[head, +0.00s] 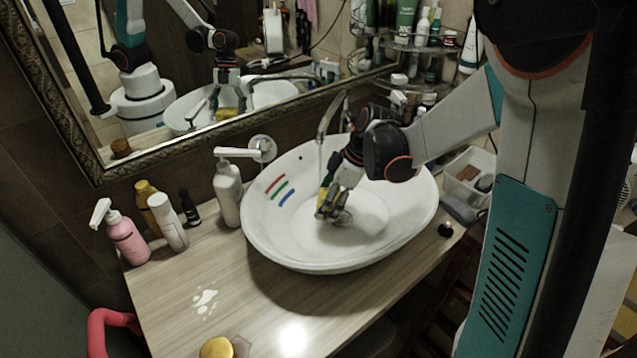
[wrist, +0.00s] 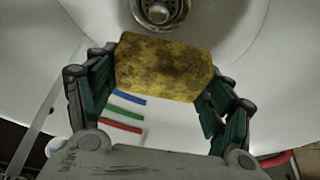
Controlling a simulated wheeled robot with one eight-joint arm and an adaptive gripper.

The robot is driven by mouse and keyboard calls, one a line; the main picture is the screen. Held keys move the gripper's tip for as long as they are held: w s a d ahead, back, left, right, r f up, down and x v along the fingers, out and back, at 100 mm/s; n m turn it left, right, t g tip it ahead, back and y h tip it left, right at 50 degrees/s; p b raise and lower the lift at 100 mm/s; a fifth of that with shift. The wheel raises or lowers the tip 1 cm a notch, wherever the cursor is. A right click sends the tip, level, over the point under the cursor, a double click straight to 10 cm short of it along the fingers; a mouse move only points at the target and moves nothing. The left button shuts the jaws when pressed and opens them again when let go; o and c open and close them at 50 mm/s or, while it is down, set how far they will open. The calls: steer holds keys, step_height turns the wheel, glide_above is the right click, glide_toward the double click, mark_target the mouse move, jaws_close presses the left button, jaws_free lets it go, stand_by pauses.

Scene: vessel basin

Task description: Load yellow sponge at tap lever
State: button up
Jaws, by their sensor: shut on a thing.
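My gripper (head: 334,200) is inside the white basin (head: 300,256), low over its middle. In the wrist view my gripper (wrist: 160,85) is shut on the yellow sponge (wrist: 165,68), which looks dirty with dark stains. The sponge (head: 322,196) shows only partly in the head view, behind the fingers. The tap (head: 328,120) rises at the back of the basin, with a thin pale stream below its spout. The tap lever is not clearly visible, and my arm hides part of the tap's surroundings.
Red, green and blue stripes (head: 280,190) mark the basin's left wall. A plastic box (head: 468,178) stands right. The wooden counter (head: 190,320) is mostly clear in front.

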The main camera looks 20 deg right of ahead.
mark_target(328, 189)
steer(key=shift+s+d+r+p, duration=0.1)
steer(key=shift+s+r+p, duration=0.55)
steer(key=shift+s+r, duration=0.4)
steer(key=shift+s+r+p, duration=0.6)
steer(key=shift+s+r, duration=0.2)
steer(key=shift+s, duration=0.45)
steer(key=shift+r, duration=0.4)
step_height(328, 189, up, 6)
steer(key=r+p, duration=0.1)
steer(key=p, duration=0.4)
steer(key=w+f+m+t+b, duration=0.1)
steer(key=f+m, duration=0.1)
steer(key=m, duration=0.1)
steer(key=w+f+m+h+b, duration=0.1)
steer(key=w+f+m, duration=0.1)
steer(key=f+m, duration=0.1)
steer(key=w+f+m+t+h+b, duration=0.1)
steer(key=w+f+m+b, duration=0.1)
steer(key=m, duration=0.1)
steer(key=shift+d+f+t, duration=0.15)
steer(key=shift+d+t, duration=0.15)
steer(key=w+m+h, duration=0.1)
steer(key=f+m+b, duration=0.1)
steer(key=m, duration=0.1)
steer(key=shift+w+f+m+h, duration=0.25)
steer(key=shift+w+m+h, duration=0.05)
steer(key=shift+w+h, duration=0.1)
steer(key=shift+w+f+m, duration=0.1)
steer(key=shift+w+m, duration=0.1)
steer(key=shift+m, duration=0.1)
